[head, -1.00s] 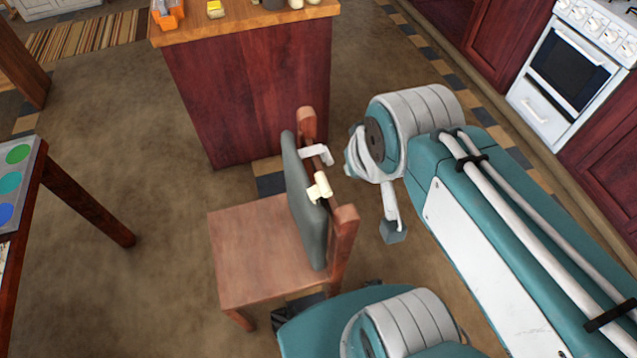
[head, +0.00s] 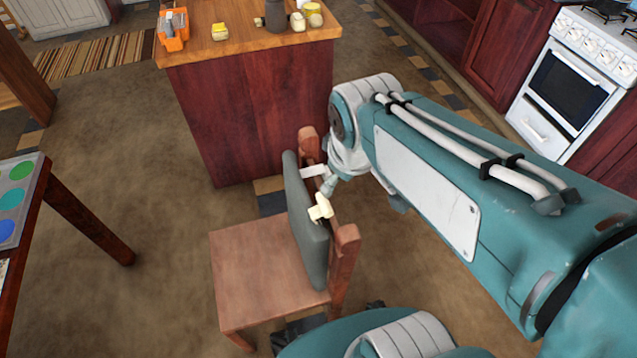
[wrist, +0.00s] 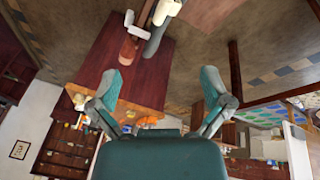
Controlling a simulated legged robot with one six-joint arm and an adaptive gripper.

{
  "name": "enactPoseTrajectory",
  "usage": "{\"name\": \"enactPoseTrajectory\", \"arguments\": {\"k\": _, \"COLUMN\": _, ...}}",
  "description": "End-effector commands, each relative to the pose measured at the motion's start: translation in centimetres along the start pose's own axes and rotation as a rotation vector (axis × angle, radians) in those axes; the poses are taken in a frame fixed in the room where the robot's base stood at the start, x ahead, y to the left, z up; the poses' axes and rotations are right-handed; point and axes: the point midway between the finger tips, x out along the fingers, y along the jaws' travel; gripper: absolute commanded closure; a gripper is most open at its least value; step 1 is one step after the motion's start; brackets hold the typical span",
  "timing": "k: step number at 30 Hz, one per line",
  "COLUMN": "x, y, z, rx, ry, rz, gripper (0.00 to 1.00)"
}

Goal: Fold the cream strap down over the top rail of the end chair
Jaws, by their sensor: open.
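The end chair (head: 265,262) stands in the middle of the head view, with a dark grey pad (head: 303,232) along the seat side of its wooden back. The cream strap (head: 320,208) is a short piece at the pad's top edge by the top rail. It also shows at the top of the wrist view (wrist: 168,11), beyond the fingertips. My gripper (head: 329,185) is beside the chair back, close to the strap, partly hidden by my arm. In the wrist view my gripper (wrist: 162,76) is open, fingers wide apart, with nothing between them.
A second, whiter strap (head: 313,171) sits farther along the same chair back. A dark red counter (head: 255,115) with a wooden top and several items stands behind the chair. A table (head: 50,190) is at the left, a white stove (head: 570,78) at the right. Brown floor between is clear.

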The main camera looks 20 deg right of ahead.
Motion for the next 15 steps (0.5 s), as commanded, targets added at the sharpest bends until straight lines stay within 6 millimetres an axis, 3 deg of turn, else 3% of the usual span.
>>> {"name": "enactPoseTrajectory", "arguments": {"k": 6, "x": 4.8, "y": 0.8, "z": -2.6, "rx": -0.436, "ry": -0.13, "rz": -0.064, "gripper": 0.0}}
{"name": "enactPoseTrajectory", "arguments": {"k": 15, "x": 11.8, "y": 1.1, "z": -4.8, "rx": -0.983, "ry": -0.247, "rz": -0.2, "gripper": 0.0}}
